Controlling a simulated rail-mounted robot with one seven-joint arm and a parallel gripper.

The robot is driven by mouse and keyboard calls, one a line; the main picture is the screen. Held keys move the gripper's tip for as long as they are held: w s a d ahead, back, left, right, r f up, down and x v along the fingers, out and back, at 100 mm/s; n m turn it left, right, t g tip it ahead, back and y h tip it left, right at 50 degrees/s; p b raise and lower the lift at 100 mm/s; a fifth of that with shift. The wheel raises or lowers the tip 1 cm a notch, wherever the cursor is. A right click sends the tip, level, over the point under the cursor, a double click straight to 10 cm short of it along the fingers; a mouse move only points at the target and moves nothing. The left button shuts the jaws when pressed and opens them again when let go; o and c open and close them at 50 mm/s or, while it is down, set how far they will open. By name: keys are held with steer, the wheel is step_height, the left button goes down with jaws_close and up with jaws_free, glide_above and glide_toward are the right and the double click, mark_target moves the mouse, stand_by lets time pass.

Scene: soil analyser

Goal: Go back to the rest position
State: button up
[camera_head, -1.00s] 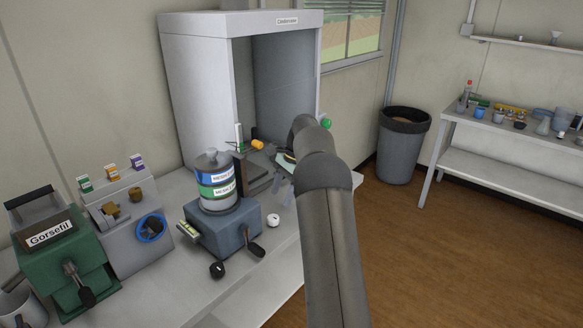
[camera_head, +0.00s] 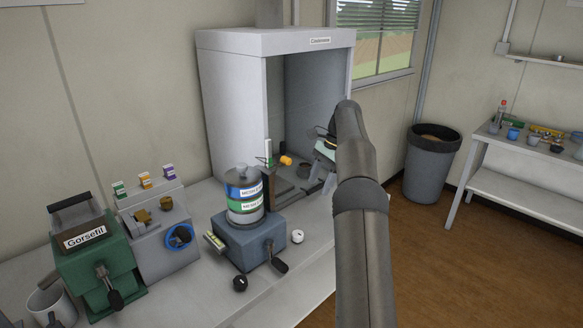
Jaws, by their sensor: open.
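My gripper (camera_head: 316,174) shows in the head view just left of my raised forearm, in front of the open grey cabinet (camera_head: 225,105). My arm hides part of it. The jaws are open, and I see nothing held between them. It is above the dark apparatus on the cabinet floor, seemingly apart from it. My arm rises from the bottom of the view and bends near the cabinet's right side.
A sieve stack (camera_head: 244,192) stands on a blue-grey shaker (camera_head: 250,240). A green Gorsefil machine (camera_head: 95,260) and a grey unit (camera_head: 150,240) are left.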

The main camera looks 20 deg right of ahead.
steer(key=s+a+r+n+h, duration=0.15)
steer(key=s+a+n, duration=0.25)
steer(key=s+a, duration=0.45)
steer(key=s+a+r+n+h, duration=0.1)
steer(key=s+a+r+n, duration=0.2)
steer(key=s+a+n, duration=0.5)
steer(key=s+a+f+n+h, duration=0.1)
steer(key=s+a+f, duration=0.3)
steer(key=s, duration=0.7)
steer(key=s+a+f+n+h, duration=0.1)
steer(key=s+a+f+n, duration=0.3)
steer(key=s, duration=0.6)
step_height(320, 180, down, 2)
steer(key=shift+s+a+f+t, duration=0.15)
steer(key=shift+s+a+t, duration=0.25)
steer(key=shift+a, duration=0.2)
